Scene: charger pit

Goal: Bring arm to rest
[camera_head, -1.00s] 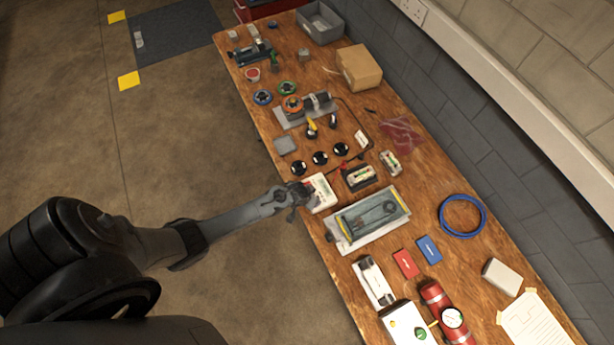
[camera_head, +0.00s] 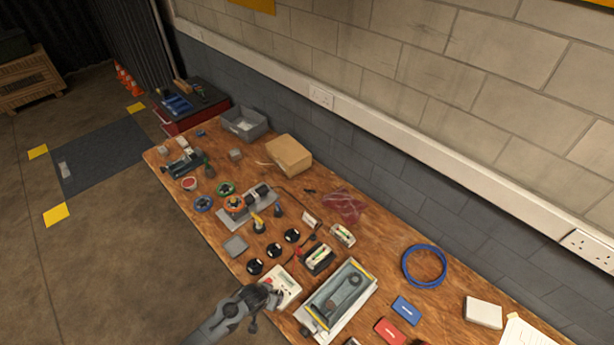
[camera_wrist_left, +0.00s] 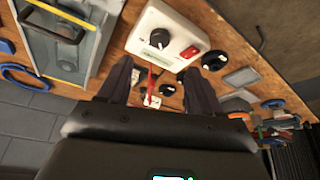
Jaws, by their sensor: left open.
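My left gripper (camera_head: 268,295) is at the front edge of the wooden workbench (camera_head: 385,262), beside a white box device (camera_head: 286,284). In the left wrist view the two dark fingers of my left gripper (camera_wrist_left: 158,78) are spread apart with nothing clearly held between them. The white device (camera_wrist_left: 180,38), with a black knob and a red switch, lies just beyond the fingertips. I cannot tell whether the fingers touch it. My right gripper is not in view.
A blue cable coil (camera_head: 424,283), a cardboard box (camera_head: 289,154) and a grey bin (camera_head: 262,130) stand farther off.

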